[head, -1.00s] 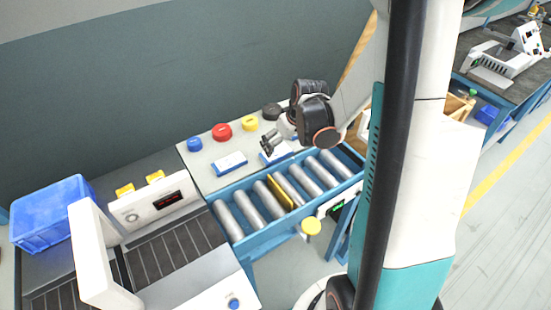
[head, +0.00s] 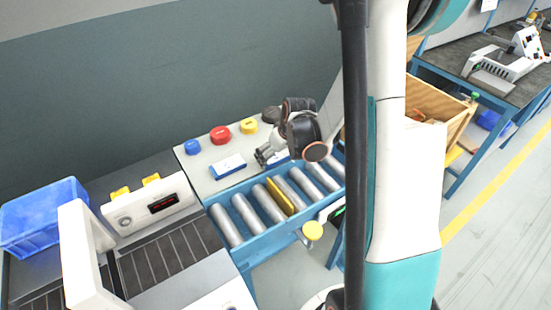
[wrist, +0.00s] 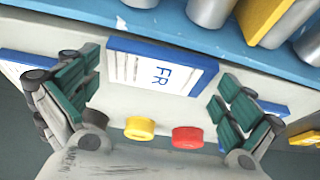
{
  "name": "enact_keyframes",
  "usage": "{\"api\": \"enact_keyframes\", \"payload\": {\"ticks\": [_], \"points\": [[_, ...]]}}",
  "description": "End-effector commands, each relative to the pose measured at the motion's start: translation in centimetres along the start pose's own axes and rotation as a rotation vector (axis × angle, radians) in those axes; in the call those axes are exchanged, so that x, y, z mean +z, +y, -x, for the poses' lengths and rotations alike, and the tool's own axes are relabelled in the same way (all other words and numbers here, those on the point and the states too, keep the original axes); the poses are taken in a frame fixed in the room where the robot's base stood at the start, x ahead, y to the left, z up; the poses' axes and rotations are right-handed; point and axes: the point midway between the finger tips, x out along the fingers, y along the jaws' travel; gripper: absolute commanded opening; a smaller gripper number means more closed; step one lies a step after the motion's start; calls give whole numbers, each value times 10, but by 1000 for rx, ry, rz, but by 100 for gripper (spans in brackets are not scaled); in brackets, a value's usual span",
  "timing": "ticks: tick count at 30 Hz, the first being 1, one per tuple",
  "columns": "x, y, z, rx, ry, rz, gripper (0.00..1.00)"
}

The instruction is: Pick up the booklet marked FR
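The booklet marked FR (wrist: 160,68) is white with a blue border and lies on a pale bench top in the wrist view, its lettering turned sideways. My gripper (wrist: 160,92) is open, with its green-padded fingers on either side of the booklet and apart from it. In the head view my gripper (head: 263,157) hangs over the pale bench top, in front of a partly hidden booklet (head: 282,155). Another blue-and-white booklet (head: 228,166) lies to its left. The wrist view shows parts of two other booklets, at the left (wrist: 14,66) and behind the right finger (wrist: 268,107).
A blue-framed roller conveyor (head: 262,235) runs along the near side, with a yellow piece (head: 280,197) among the rollers. Blue (head: 192,147), red (head: 220,135) and yellow (head: 249,125) round pieces stand behind the booklets. A blue crate (head: 40,222) stands at the left.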

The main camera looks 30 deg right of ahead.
Motion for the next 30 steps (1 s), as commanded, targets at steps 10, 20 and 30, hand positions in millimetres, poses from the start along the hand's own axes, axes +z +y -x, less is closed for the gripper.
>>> {"api": "enact_keyframes", "payload": {"ticks": [10,20,30], "points": [[0,0,0,0,0,0,68],[-5,0,12,0,0,0,68],[-32,0,79,0,0,0,68]]}}
